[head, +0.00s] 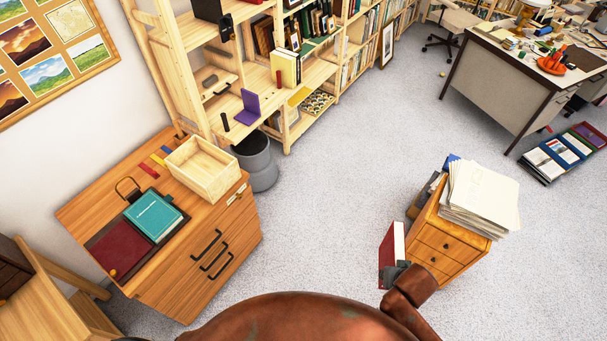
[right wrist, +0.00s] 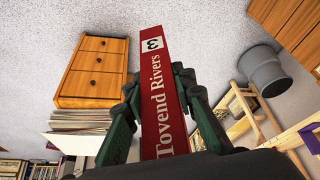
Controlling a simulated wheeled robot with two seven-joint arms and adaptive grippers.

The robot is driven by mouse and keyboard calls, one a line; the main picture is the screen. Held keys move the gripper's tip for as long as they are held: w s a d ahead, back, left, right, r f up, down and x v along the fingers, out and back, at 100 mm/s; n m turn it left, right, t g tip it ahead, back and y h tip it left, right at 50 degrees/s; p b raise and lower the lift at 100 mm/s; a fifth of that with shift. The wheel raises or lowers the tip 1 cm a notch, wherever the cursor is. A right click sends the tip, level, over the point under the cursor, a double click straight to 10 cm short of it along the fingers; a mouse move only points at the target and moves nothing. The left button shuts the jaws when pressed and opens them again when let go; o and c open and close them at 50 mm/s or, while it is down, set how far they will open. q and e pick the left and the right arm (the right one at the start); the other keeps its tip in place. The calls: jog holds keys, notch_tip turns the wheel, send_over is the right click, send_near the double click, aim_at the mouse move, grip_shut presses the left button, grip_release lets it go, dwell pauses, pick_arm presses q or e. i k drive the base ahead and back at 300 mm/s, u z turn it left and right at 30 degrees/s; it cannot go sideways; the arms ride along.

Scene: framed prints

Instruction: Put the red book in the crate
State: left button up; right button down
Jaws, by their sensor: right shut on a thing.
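The red book (head: 391,250) is held upright by my right gripper (head: 396,272), to the left of the small wooden drawer unit. In the right wrist view the gripper (right wrist: 160,95) has a finger on each side of the red book (right wrist: 163,100), whose spine reads "Tovend Rivers". The open wooden crate (head: 203,168) stands on the wooden cabinet at the left, and looks empty. The book is well apart from the crate, across open floor. My left gripper is not in view.
A teal book (head: 153,215) and a dark red folder (head: 117,250) lie on the cabinet (head: 180,258) in front of the crate. A drawer unit (head: 440,246) with a paper stack (head: 480,198) stands right of the held book. A grey bin (head: 257,165) stands behind the cabinet. The middle floor is clear.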

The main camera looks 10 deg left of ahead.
aim_at(199, 178)
jog(key=k, duration=1.2)
jog(key=u, duration=1.35)
jog(key=i, duration=0.95)
jog(key=u, duration=0.05)
